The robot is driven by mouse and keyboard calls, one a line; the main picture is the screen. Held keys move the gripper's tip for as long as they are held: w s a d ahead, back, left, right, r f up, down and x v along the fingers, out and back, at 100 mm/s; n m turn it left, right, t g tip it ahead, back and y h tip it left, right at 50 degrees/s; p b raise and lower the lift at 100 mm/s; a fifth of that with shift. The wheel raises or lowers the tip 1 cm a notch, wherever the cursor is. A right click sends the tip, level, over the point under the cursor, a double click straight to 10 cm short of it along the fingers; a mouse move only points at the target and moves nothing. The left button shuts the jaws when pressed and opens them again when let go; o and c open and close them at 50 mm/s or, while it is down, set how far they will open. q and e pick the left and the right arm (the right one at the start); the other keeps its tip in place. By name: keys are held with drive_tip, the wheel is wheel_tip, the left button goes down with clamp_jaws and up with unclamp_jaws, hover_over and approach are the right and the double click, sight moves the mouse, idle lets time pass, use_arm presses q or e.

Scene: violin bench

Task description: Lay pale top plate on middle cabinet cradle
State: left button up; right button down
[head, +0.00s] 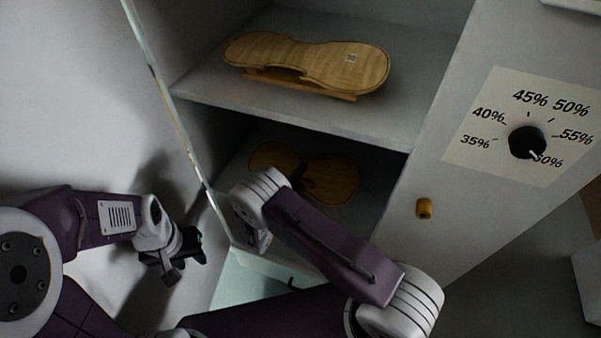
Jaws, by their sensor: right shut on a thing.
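A pale, violin-shaped plate (310,62) with a small square label lies on a wooden cradle (300,84) on the cabinet's upper visible shelf. A second violin-shaped plate (340,182), amber-looking in the shade, is in the compartment below. My right arm reaches into that compartment, and its dark gripper (302,182) appears shut on this lower plate. The wrist hides part of the grip and the plate's near edge. I cannot see whether a cradle is under it. My left gripper (178,255) is outside the cabinet at the left, holding nothing visible. Its finger gap is unclear.
The upper shelf's front edge (290,122) runs just above the lower compartment. A glass-like edge (165,85) borders the cabinet opening at the left.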

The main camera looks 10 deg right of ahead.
drive_tip(key=shift+f, duration=0.35)
idle(0.3)
drive_tip(key=c, duration=1.4)
unclamp_jaws()
drive_tip(key=shift+o, duration=0.2)
drive_tip(key=shift+s, duration=0.1)
drive_tip(key=b+v, duration=0.1)
drive_tip(key=v, duration=0.7)
drive_tip(key=shift+s+a, duration=0.2)
drive_tip(key=shift+a, duration=0.1)
drive_tip(key=shift+s, duration=0.1)
